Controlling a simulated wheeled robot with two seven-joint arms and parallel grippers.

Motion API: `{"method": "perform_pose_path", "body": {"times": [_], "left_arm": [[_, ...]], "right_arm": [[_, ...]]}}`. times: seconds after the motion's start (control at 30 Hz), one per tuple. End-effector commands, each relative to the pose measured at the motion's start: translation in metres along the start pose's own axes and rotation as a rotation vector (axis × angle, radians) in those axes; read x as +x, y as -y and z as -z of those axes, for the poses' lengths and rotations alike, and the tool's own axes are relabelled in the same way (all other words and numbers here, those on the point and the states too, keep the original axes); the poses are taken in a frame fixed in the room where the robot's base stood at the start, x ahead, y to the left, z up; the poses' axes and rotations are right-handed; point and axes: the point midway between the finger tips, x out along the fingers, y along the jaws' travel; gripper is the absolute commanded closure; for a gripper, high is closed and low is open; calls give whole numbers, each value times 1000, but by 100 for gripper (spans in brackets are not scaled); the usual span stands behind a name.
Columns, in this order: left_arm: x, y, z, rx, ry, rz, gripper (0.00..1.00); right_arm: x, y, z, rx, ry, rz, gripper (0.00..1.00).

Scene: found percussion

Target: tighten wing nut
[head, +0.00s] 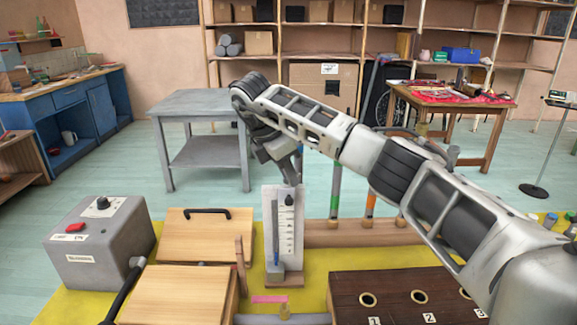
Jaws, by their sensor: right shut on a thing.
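An upright white board with a printed scale (291,232) stands on a small wooden base behind the boxes. A grey metal post runs along its left side, and a small dark knob (288,199) shows near its top. My right gripper (291,180) reaches down from above to the top of this board. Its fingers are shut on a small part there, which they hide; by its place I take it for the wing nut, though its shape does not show. My left gripper is not in view.
A grey control box (98,245) with a red button stands left. Light wooden boxes (175,295) lie beside it. A wooden rail (350,238) with upright rods stands behind.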

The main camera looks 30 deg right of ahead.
Motion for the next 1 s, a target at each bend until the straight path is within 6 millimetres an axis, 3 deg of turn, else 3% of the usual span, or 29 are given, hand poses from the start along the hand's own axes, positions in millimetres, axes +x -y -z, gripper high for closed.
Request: {"method": "perform_pose_path", "body": {"times": [0.5, 0.53, 0.6, 1.0], "left_arm": [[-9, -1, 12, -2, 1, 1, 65], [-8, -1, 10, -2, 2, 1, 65], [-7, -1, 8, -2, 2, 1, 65], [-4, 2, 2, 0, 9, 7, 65]], "right_arm": [[-4, -2, -1, 131, -1, 56, 100], [-1, -2, 0, 136, -1, 57, 79], [0, -2, 0, 132, -1, 54, 59], [0, -2, 0, 130, -1, 53, 59]]}}
